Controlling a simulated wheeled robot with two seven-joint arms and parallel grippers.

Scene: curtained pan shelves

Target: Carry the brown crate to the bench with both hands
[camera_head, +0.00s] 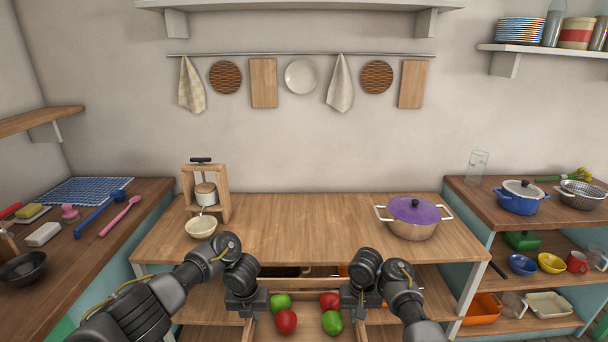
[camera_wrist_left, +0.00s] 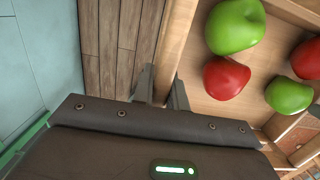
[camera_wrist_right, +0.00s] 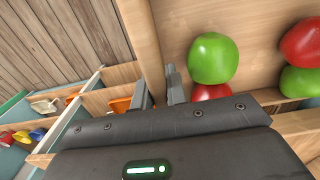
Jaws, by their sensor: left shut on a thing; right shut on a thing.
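The brown crate (camera_head: 308,322) is at the bottom middle of the head view, in front of the bench (camera_head: 310,230), its near part cut off. Two red and two green apples lie in it. My left gripper (camera_head: 247,316) is shut on the crate's left wall; the wall shows between its fingers in the left wrist view (camera_wrist_left: 178,40). My right gripper (camera_head: 357,312) is shut on the right wall, which also shows in the right wrist view (camera_wrist_right: 140,35). Plank floor shows below the crate in both wrist views.
On the bench stand a wooden frame with a jar (camera_head: 205,192), a cream bowl (camera_head: 201,227) at left and a purple-lidded pot (camera_head: 413,215) at right. The bench top's middle is clear. A left counter (camera_head: 90,255) and right shelves (camera_head: 520,290) flank it.

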